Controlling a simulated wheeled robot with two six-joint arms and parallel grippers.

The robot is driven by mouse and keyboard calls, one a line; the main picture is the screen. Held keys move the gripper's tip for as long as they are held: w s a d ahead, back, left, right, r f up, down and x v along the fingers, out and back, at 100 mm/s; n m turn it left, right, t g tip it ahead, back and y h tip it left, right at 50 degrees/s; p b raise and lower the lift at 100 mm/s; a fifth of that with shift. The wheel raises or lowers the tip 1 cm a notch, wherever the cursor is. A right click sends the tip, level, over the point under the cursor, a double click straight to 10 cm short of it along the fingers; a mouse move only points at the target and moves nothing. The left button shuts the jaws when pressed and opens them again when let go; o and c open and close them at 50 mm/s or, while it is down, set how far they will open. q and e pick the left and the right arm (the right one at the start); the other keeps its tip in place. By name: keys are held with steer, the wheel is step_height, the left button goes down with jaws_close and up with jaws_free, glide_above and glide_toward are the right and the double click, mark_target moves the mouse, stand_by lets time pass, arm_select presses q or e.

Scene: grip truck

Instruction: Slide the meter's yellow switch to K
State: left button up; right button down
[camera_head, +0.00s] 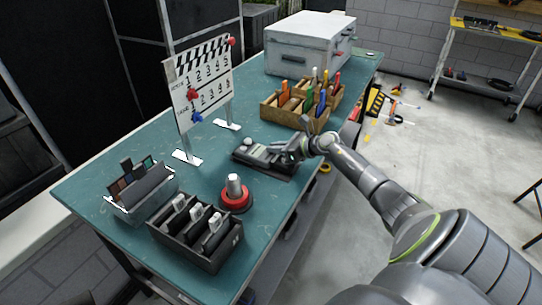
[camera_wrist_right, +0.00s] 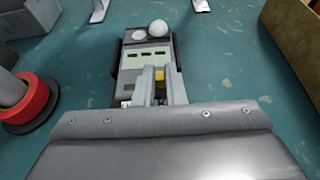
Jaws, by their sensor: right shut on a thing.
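The meter (camera_head: 262,153) is a dark flat device with a white dome, lying on the teal bench. In the right wrist view, the meter (camera_wrist_right: 145,52) shows a pale green-grey face, a round disc and a white dome at its far end. My right gripper (camera_head: 290,151) is down over the near end of the meter. In the right wrist view, the right gripper (camera_wrist_right: 161,78) has its two fingers shut on the yellow switch (camera_wrist_right: 160,86), a bit of which shows between them. My left gripper is not in view.
A red-collared post (camera_head: 235,194) and a dark slotted tray (camera_head: 205,243) stand on the bench (camera_head: 120,185) at front left. A clapperboard (camera_head: 200,85) stands behind the meter. A wooden organiser (camera_head: 285,112) with tools and a grey case (camera_head: 300,50) lie further back.

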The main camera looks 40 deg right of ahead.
steer(key=shift+d, duration=0.15)
steer(key=c, duration=1.5)
jaws_free()
steer(key=shift+d+f, duration=0.1)
steer(key=shift+b+v, duration=0.4)
steer(key=shift+v, duration=8.3)
